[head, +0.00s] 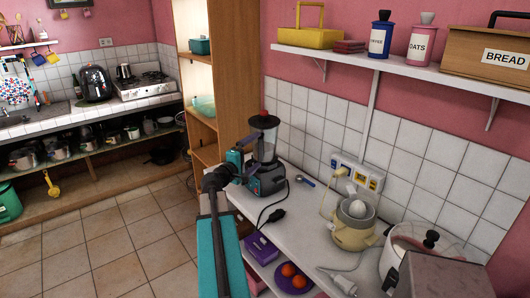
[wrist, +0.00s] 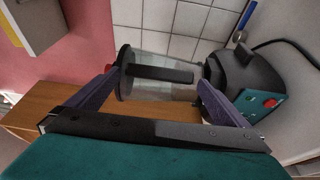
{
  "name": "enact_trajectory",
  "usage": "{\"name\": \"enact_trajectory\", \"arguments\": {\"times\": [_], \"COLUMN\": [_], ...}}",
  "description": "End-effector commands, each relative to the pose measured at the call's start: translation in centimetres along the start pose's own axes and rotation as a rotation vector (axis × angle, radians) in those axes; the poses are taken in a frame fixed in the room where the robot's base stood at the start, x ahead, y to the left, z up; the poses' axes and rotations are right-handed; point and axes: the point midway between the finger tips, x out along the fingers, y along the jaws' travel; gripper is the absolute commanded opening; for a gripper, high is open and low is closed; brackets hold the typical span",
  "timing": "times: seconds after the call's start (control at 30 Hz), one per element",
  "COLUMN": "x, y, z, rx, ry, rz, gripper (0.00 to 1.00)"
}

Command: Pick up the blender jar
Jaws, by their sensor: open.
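The blender jar (head: 264,138) is clear with a dark lid and a red knob on top. It stands upright on the dark grey blender base (head: 266,180) on the white counter, by the tiled wall. In the wrist view the jar (wrist: 150,88) appears sideways, lid at left, with its dark handle (wrist: 160,74) facing me and the base (wrist: 245,80) at right. My gripper (wrist: 158,83) is open, its purple fingers spread in front of the jar, one near the lid end and one near the base. In the head view my gripper (head: 237,160) is just left of the jar.
A wooden shelf unit (head: 233,75) stands behind and left of the blender. A black plug and cord (head: 275,215) lie in front of the base. A cream juicer (head: 353,224) and a blue-handled scoop (head: 306,181) are to the right. A wall shelf (head: 400,68) hangs above.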

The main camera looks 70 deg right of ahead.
Motion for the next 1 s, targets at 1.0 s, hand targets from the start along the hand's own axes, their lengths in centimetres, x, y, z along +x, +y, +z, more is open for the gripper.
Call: {"name": "enact_trajectory", "arguments": {"times": [1.0], "x": [3.1], "y": [0.1], "z": [0.0], "rx": [0.000], "ry": [0.000], "rz": [0.000], "gripper": [0.92]}}
